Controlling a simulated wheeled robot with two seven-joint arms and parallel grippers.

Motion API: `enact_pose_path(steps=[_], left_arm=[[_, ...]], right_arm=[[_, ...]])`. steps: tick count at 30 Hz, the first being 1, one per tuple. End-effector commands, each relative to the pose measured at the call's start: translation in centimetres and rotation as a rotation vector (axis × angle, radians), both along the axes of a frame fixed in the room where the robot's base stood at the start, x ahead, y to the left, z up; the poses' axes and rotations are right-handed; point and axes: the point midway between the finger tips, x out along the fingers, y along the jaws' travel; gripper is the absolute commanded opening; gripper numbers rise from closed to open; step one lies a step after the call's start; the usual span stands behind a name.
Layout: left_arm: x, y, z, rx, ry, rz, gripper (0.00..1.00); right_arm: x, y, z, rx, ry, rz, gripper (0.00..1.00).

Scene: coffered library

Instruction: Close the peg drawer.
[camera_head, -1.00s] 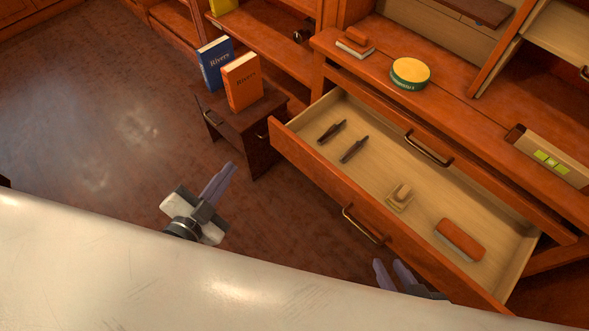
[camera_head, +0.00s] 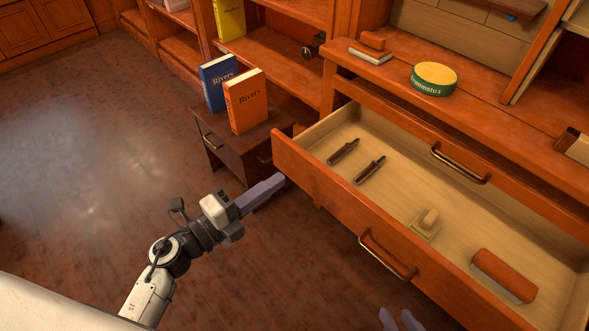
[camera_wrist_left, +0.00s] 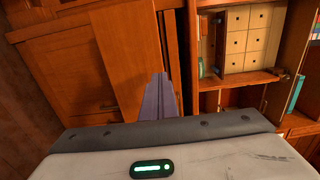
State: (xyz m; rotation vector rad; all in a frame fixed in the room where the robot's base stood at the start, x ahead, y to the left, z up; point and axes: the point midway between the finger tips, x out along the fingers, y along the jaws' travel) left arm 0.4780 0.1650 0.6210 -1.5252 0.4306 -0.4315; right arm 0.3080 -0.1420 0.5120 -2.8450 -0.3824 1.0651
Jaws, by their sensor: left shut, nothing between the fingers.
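The open wooden drawer (camera_head: 335,205) sticks out from the cabinet in the head view. Two dark pegs (camera_head: 343,151) (camera_head: 369,170), a small pale block on a base (camera_head: 428,221) and a brush-like block (camera_head: 503,275) lie in it. A brass handle (camera_head: 386,258) is on its front. My left gripper (camera_head: 277,182) is shut and empty, close to the front panel's left end; I cannot tell if it touches. Its fingers also show together in the left wrist view (camera_wrist_left: 157,97). My right gripper (camera_head: 401,318) shows only its fingertips at the bottom edge, spread apart.
A small dark side table (camera_head: 245,150) with a blue book (camera_head: 217,82) and an orange book (camera_head: 247,103) stands left of the drawer. A green-yellow tin (camera_head: 434,79) sits on the cabinet top. The floor at left is clear.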

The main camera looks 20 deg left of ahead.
Motion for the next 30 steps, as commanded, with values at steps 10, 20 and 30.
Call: enact_pose_path(steps=[10,20,30], left_arm=[[5.0,-3.1,-0.1,-0.004,0.0,0.0,0.0],[5.7,-3.5,-0.1,-0.002,0.002,0.0,0.0],[6.1,-3.3,0.0,-0.002,0.002,0.01,0.0]], right_arm=[[-0.1,0.2,-0.3,0.006,0.005,0.001,0.28],[0.4,0.3,-0.2,0.004,0.007,0.008,0.28],[0.5,0.3,-0.1,0.005,0.002,0.007,0.28]])
